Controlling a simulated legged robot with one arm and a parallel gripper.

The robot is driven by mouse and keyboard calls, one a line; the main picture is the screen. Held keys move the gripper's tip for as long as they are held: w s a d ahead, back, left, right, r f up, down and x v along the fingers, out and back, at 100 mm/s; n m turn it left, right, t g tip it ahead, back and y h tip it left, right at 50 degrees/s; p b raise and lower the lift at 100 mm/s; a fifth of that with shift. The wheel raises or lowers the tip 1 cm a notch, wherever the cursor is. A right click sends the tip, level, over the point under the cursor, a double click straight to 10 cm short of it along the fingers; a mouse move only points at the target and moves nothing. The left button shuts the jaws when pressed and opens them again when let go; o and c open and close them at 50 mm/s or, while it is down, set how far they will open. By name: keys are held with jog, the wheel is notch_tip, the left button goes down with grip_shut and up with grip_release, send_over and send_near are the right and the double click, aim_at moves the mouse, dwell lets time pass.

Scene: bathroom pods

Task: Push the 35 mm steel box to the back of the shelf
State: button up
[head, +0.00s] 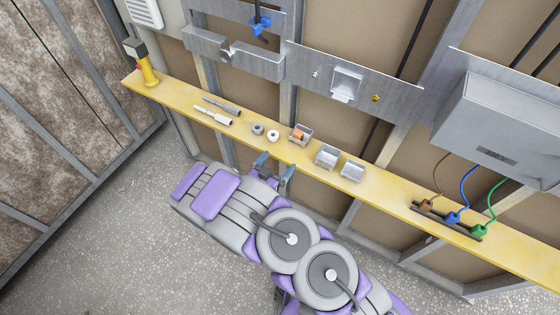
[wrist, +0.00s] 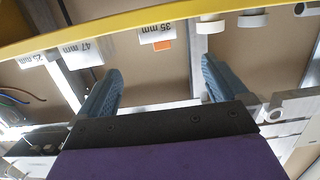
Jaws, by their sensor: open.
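The 35 mm steel box (head: 307,141) stands on the yellow shelf (head: 272,152) with an orange item (head: 298,134) in it. The wrist view looks upside down and shows the box's label (wrist: 157,33) between my fingers' lines, beyond the shelf edge (wrist: 120,34). My gripper (head: 275,167) is open and empty in front of the shelf edge, a little left of the box. Its two blue fingers also show in the wrist view (wrist: 160,75), apart from the box.
Two more steel boxes (head: 326,157) (head: 352,171) stand to the right. A grey ring (head: 257,129) and a white ring (head: 273,136) stand to the left, with two tube-like parts (head: 213,115) further left. Wired connectors (head: 452,217) sit at the right. A metal wall rail runs behind.

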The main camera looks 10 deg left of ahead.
aim_at(297, 140)
jog(key=b+x, duration=0.3)
jog(key=x, duration=1.4)
jog(key=shift+w+d+b, duration=0.2)
jog(key=shift+d+b, duration=0.05)
jog(key=shift+b, duration=0.05)
jog(key=c, duration=1)
jog(key=shift+o, duration=0.2)
jog(key=shift+s+r, duration=0.1)
jog(key=shift+a, duration=0.1)
